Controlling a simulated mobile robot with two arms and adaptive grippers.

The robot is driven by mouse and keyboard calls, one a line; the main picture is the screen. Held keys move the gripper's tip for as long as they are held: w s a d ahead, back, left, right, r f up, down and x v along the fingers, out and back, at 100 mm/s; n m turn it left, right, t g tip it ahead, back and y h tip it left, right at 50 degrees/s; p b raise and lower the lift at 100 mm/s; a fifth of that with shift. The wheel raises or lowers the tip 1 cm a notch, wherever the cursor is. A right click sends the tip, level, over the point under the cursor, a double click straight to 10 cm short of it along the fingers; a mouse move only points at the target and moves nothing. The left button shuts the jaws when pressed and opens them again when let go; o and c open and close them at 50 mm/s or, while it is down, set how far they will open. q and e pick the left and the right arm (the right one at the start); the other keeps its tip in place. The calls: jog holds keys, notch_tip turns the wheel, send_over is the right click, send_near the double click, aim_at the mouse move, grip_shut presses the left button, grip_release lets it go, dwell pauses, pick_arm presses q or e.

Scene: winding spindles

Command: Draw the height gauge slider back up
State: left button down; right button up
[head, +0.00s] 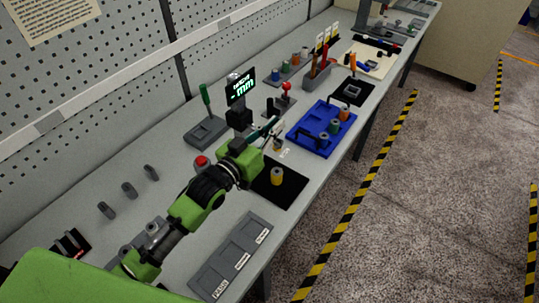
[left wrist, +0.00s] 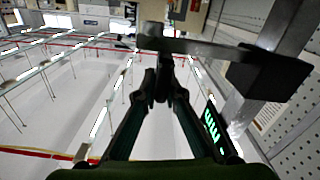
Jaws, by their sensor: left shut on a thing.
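The height gauge stands on the bench, its dark display (head: 241,88) lit with pale digits and a black block (head: 239,117) below. In the left wrist view the display (left wrist: 215,131) shows at the right, beside a grey column (left wrist: 290,28). The black block (left wrist: 268,74) and a grey bar (left wrist: 205,47) cross above my fingers. My left gripper (head: 272,132) is at the gauge; in the wrist view its fingertips (left wrist: 161,84) are closed on a small dark part, seemingly the slider. My right gripper is not in view.
A yellow-topped spindle (head: 277,177) stands on a black mat (head: 292,188) just below the gripper. A red button (head: 201,162) and a green-handled lever (head: 205,95) are at left. A grey labelled tray (head: 257,231) lies in front.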

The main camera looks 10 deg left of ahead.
pick_arm(q)
jog(key=shift+r+p, duration=1.45)
jog(key=shift+r, duration=0.45)
jog(key=shift+w, duration=0.1)
jog(key=c, duration=2.1)
grip_release()
jog(key=shift+c, duration=0.2)
jog(key=shift+f, duration=0.1)
jog(key=shift+s, duration=0.2)
jog(key=shift+s+a+f, duration=0.15)
jog(key=shift+s, duration=0.15)
jog(key=v, duration=0.6)
